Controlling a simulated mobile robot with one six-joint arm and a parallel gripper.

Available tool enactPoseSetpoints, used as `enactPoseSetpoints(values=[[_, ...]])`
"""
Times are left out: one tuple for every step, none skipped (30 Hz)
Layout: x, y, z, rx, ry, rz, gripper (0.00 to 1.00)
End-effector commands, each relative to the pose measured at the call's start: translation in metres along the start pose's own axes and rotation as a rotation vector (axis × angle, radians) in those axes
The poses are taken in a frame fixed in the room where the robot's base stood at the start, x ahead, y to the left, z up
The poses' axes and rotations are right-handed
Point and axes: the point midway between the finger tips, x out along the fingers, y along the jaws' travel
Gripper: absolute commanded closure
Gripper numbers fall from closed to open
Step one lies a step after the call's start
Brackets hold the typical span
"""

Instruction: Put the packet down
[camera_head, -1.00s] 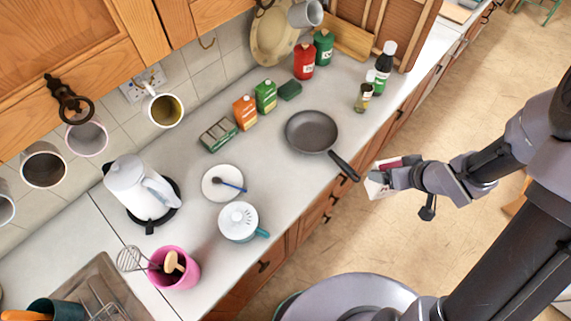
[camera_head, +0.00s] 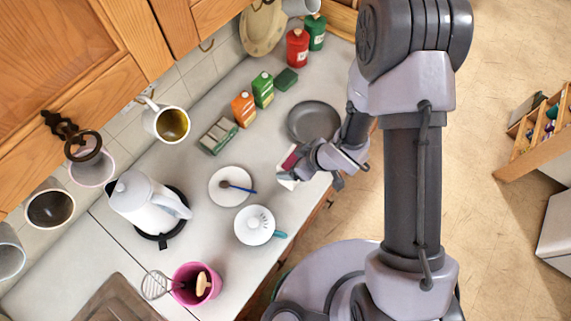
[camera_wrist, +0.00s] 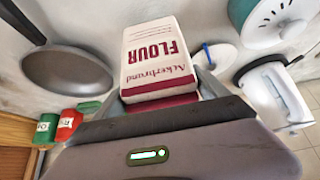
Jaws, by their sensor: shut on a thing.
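The packet is a white and dark red flour packet (camera_wrist: 157,60), with "FLOUR" printed on its face in the wrist view. My gripper (camera_head: 296,163) is shut on it. In the head view the packet (camera_head: 287,181) shows small at the end of my arm, over the front part of the counter (camera_head: 262,157), between the frying pan and the white plate. I cannot tell whether its lower end touches the counter. My fingers hide part of it.
A frying pan (camera_head: 314,121) lies behind the packet, its handle hidden by my arm. Cartons (camera_head: 243,108) stand at the back. Counter between plate and pan is bare.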

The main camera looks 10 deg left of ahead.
Motion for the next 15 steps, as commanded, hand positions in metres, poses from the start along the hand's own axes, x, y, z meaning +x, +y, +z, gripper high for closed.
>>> enactPoseSetpoints(values=[[0.005,-0.003,-0.008,-0.002,0.001,0.000,0.86],[0.008,-0.004,-0.012,-0.002,0.000,0.000,0.86],[0.011,-0.005,-0.015,-0.001,0.000,0.000,0.86],[0.013,-0.005,-0.016,0.000,0.000,0.000,0.86],[0.018,-0.006,-0.015,0.002,-0.001,0.000,0.86],[0.025,-0.007,-0.010,0.003,-0.002,-0.001,0.86],[0.030,-0.007,-0.007,0.005,-0.003,-0.001,0.86],[0.035,-0.006,-0.004,0.004,-0.002,0.000,0.86],[0.039,-0.006,-0.001,0.004,-0.002,0.000,0.86],[0.042,-0.006,0.001,0.004,-0.001,0.001,0.86],[0.043,-0.006,0.001,0.004,-0.001,0.001,0.86],[0.044,-0.006,0.002,0.003,0.000,0.002,0.86],[0.044,-0.005,0.002,0.003,0.000,0.002,0.86],[0.043,-0.005,0.001,0.003,0.000,0.002,0.86],[0.043,-0.005,0.001,0.003,0.000,0.002,0.86]])
